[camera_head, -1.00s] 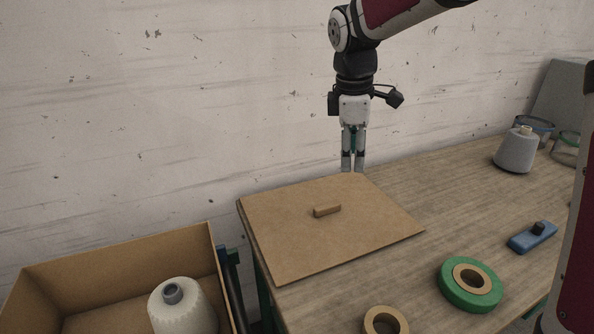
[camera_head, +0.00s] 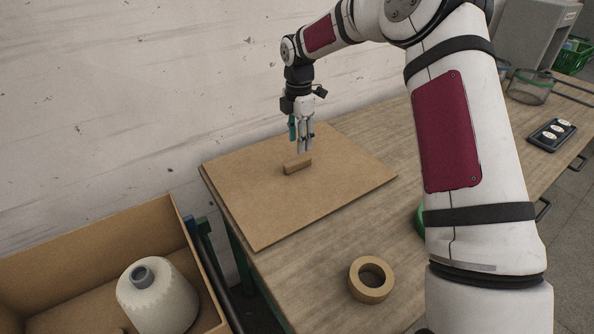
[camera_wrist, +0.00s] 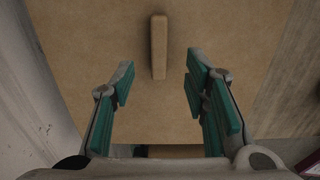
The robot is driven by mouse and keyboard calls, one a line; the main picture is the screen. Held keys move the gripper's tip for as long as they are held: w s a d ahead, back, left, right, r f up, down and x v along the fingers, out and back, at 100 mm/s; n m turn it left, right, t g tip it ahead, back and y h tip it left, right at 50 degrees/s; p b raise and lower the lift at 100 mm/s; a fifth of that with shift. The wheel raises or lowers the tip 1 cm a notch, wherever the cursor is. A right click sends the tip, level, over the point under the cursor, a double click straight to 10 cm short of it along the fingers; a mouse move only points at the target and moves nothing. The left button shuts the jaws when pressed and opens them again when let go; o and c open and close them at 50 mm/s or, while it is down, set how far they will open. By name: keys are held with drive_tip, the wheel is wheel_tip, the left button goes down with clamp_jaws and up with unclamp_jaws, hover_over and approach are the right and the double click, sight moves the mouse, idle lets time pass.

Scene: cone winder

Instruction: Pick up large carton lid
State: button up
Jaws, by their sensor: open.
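The large carton lid (camera_head: 310,200) is a flat brown board lying on the wooden table, with a small block-like handle (camera_head: 297,164) on its top. In the wrist view the lid (camera_wrist: 225,40) fills most of the picture, and the handle (camera_wrist: 159,46) stands upright in the picture, just beyond the fingertips and between their lines. My gripper (camera_head: 305,150) points down just above the handle. In the wrist view my gripper (camera_wrist: 158,80) is open, with teal pads on both sides and nothing between them.
An open carton (camera_head: 178,225) with a white yarn cone (camera_head: 160,300) stands at the lower left. A tan tape roll (camera_head: 370,281) lies on the table (camera_head: 330,265) in front of the lid. A black tray (camera_head: 551,135) and wire baskets are at the right. The wall is close behind the lid.

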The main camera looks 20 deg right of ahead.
sight(297, 161)
drive_tip(key=shift+a+f, duration=0.15)
drive_tip(key=shift+f, duration=3.8)
clamp_jaws()
